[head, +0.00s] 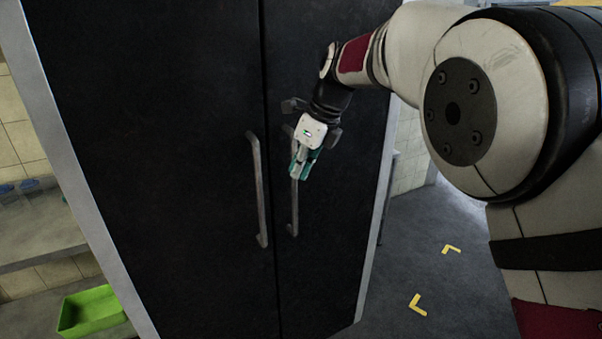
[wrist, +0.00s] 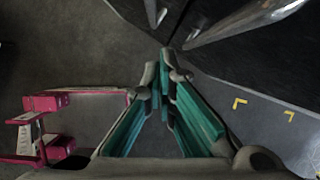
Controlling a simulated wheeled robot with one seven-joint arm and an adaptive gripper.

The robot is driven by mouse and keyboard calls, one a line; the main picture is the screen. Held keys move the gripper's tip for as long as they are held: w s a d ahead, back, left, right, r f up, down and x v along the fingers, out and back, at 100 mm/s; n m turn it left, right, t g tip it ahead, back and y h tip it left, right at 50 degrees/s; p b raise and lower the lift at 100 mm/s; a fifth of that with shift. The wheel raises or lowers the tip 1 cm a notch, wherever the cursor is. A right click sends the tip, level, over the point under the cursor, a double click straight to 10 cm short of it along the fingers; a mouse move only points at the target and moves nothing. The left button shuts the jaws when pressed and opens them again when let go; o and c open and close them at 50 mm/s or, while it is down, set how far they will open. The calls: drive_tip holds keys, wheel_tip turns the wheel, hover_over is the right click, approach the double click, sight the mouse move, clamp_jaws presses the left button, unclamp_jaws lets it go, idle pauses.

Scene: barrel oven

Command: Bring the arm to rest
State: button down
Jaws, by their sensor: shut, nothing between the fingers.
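My gripper (head: 301,168) hangs from my arm in front of the dark double-door cabinet (head: 170,130). Its teal fingers point down and lie close to the right door handle (head: 293,205), overlapping its upper part in the head view. I cannot tell whether they touch it. In the wrist view the fingertips (wrist: 166,62) meet and the gripper is shut with nothing in it. My arm reaches in from the right side of the head view. The left door handle (head: 258,190) is in clear view. Both doors look closed.
A green bin (head: 92,310) sits low at the left, below a grey shelf (head: 42,230). Open floor (head: 435,225) with yellow corner marks (head: 417,305) lies right of the cabinet. A red and white frame (wrist: 45,130) stands at the left in the wrist view.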

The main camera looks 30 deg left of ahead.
wheel_tip(320, 180, up, 6)
drive_tip(key=s+d+b, duration=0.1)
drive_tip(key=d, duration=0.1)
drive_tip(key=shift+s+r, duration=0.2)
drive_tip(key=shift+s, duration=0.2)
drive_tip(key=s+d+r+n+t, duration=0.1)
drive_tip(key=d+r+n, duration=0.15)
drive_tip(key=d, duration=0.65)
drive_tip(key=s+d+r+n+t+h, duration=0.1)
drive_tip(key=s+d+r+n, duration=0.15)
drive_tip(key=d, duration=0.75)
drive_tip(key=d+r+n+t, duration=0.1)
drive_tip(key=d+r+n, duration=0.15)
drive_tip(key=d, duration=0.65)
drive_tip(key=s+d+f+n+t+h, duration=0.1)
drive_tip(key=s+d+f+n, duration=0.4)
drive_tip(key=s+d, duration=0.4)
drive_tip(key=s+d+f+n+t+h, duration=0.1)
drive_tip(key=s+d+f+n, duration=0.4)
drive_tip(key=s+d, duration=0.5)
drive_tip(key=shift+t+h, duration=0.3)
drive_tip(key=shift+h, duration=0.4)
drive_tip(key=shift+n, duration=0.25)
